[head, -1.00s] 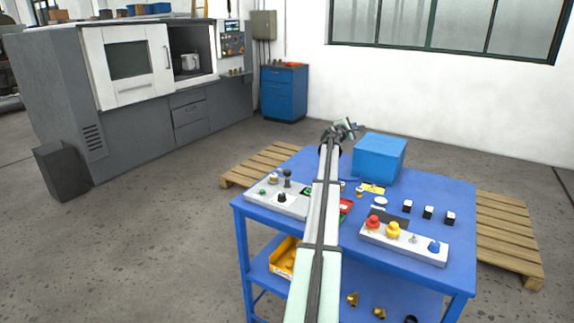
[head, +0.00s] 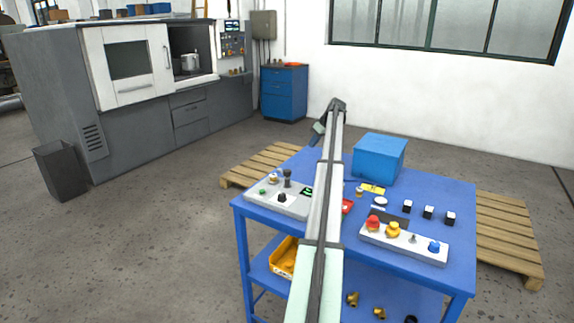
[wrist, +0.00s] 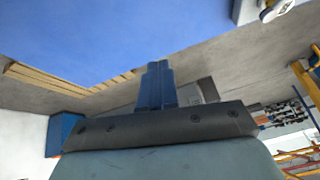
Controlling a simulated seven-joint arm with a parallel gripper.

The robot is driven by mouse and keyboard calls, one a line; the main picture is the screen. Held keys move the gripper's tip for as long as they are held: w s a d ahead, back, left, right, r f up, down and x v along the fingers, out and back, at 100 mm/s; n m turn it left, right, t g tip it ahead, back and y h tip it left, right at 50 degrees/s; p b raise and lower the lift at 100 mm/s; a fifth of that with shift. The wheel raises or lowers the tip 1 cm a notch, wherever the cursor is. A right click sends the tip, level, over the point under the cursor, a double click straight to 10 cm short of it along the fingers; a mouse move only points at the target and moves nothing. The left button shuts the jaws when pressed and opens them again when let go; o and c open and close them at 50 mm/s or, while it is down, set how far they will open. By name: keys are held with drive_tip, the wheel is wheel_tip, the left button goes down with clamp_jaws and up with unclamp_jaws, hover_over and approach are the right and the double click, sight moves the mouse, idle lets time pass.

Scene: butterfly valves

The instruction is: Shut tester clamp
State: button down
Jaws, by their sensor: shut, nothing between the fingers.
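The tester (head: 292,205) is a pale grey box on the left part of the blue table in the head view. It carries a green button, a black knob, a small green display and a dark upright part (head: 287,176) at its back. I cannot tell for sure which part is the clamp or how it stands. My gripper (head: 314,141) is beyond and above the table's far left edge, pointing down to the left, apart from the tester. In the wrist view its fingers (wrist: 157,68) are together and empty. A corner of a pale device with a round part shows at the top right there.
A blue box (head: 380,160) stands at the table's back. A pale button panel (head: 403,242) and several small black-and-white blocks are at the right. My arm crosses above the table and hides part of its middle. Wooden pallets (head: 262,165) lie beside the table.

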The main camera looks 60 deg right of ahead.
drive_tip(key=a+r+n+y, duration=0.1)
drive_tip(key=a+r+y, duration=0.1)
drive_tip(key=a+y, duration=0.3)
drive_tip(key=shift+h, duration=0.4)
drive_tip(key=w+a+f, duration=0.1)
drive_tip(key=a+f, duration=0.1)
drive_tip(key=w+a+f, duration=0.2)
drive_tip(key=a+f, duration=0.1)
drive_tip(key=w+a+f, duration=0.2)
drive_tip(key=f, duration=0.1)
drive_tip(key=shift+w+a+f, duration=0.1)
drive_tip(key=shift+a+f, duration=0.15)
drive_tip(key=shift+a, duration=0.1)
drive_tip(key=shift+w+a, duration=0.25)
drive_tip(key=shift+a, duration=0.65)
drive_tip(key=shift+w+a+n+y, duration=0.2)
drive_tip(key=shift+w+n+y, duration=0.15)
drive_tip(key=shift+n, duration=0.15)
drive_tip(key=shift+w+a+n+g, duration=0.15)
drive_tip(key=shift+w+n+g, duration=0.05)
drive_tip(key=shift+n+g, duration=0.1)
drive_tip(key=shift+w+a, duration=0.95)
drive_tip(key=shift+a, duration=0.3)
drive_tip(key=shift+d, duration=0.1)
